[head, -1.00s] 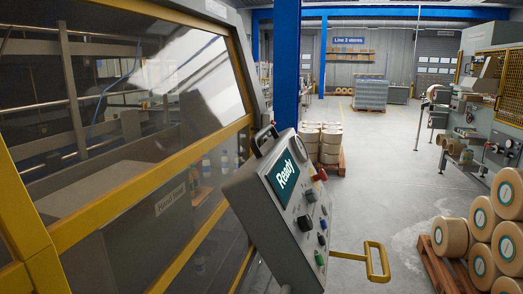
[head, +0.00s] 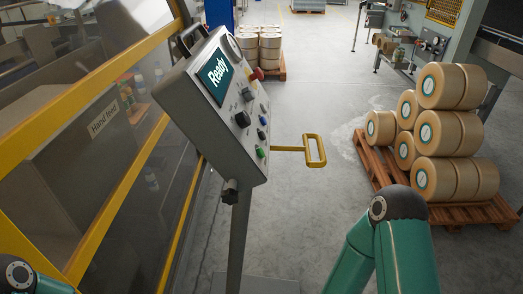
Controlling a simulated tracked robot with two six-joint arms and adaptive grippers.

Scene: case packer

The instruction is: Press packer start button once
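The packer's control panel (head: 195,105) stands on a post in the middle of the head view, tilted, with its face turned to the right. Its screen (head: 217,74) reads "Ready". A green button (head: 261,152), which may be the start button, sits at the lower end of the face. A red button (head: 257,74) is near the top, and several dark and blue controls lie between. No label on the buttons is readable. Both of my grippers are out of view; only green arm parts show at the bottom left and bottom right.
A yellow handle (head: 315,150) sticks out to the right of the panel. The yellow-framed packer guard (head: 105,125) fills the left. Rolls (head: 440,140) are stacked on a wooden pallet (head: 468,214) at the right. Grey floor between panel and pallet is clear.

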